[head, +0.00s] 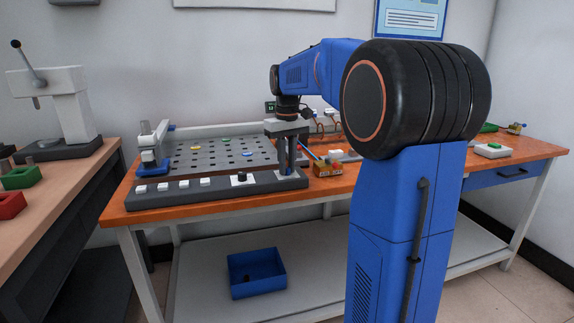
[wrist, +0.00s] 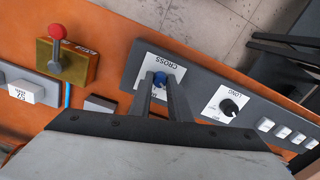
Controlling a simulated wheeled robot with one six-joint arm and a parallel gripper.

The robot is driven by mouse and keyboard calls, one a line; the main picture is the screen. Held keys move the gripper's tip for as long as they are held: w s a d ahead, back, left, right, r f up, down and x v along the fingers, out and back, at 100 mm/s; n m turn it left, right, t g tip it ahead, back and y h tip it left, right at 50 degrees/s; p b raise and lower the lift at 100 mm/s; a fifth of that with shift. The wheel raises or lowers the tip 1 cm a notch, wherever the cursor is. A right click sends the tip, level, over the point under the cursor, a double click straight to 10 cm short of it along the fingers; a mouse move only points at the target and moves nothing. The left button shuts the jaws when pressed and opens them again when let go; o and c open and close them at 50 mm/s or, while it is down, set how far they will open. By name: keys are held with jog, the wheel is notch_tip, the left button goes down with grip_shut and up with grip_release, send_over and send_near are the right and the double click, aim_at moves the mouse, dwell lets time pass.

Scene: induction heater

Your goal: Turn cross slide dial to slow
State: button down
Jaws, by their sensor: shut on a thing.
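The cross slide dial is a small blue knob (wrist: 160,79) on a white plate marked CROSS (wrist: 161,64), at one end of the grey control strip. My gripper (wrist: 159,88) is over it, with its two fingers shut on the knob from both sides. In the head view my gripper (head: 290,168) points down at the right end of the control strip (head: 215,192). The fingers hide much of the knob and part of the plate's lettering, so I cannot tell its setting.
A black knob on a plate marked LONG (wrist: 228,107) and several white buttons (wrist: 282,131) share the strip. A brass box with a red-topped lever (wrist: 58,45) stands close by. The perforated grey bed (head: 215,153) lies behind. A blue bin (head: 257,272) is on the lower shelf.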

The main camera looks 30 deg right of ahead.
dwell(0.4)
jog(key=c, duration=1.6)
grip_release()
jog(key=shift+c, duration=0.2)
notch_tip(320, 180, up, 17)
jog(key=shift+r, duration=0.2)
jog(key=s+a+f+t, duration=0.1)
jog(key=s+a+f, duration=0.45)
jog(key=s, duration=0.25)
jog(key=s+a+f+t, duration=0.1)
jog(key=s+a+f, duration=0.45)
jog(key=s, duration=0.25)
jog(key=s+a+f+t, duration=0.1)
jog(key=s+a+f, duration=0.1)
jog(key=s+f, duration=0.5)
jog(key=s+a+f+t, duration=0.1)
jog(key=s+a+f, duration=0.1)
jog(key=s+f, duration=0.5)
notch_tip(320, 180, down, 6)
jog(key=shift+s+a+r+t, duration=0.2)
jog(key=shift+a+r+t, duration=0.05)
jog(key=shift+a+t, duration=0.15)
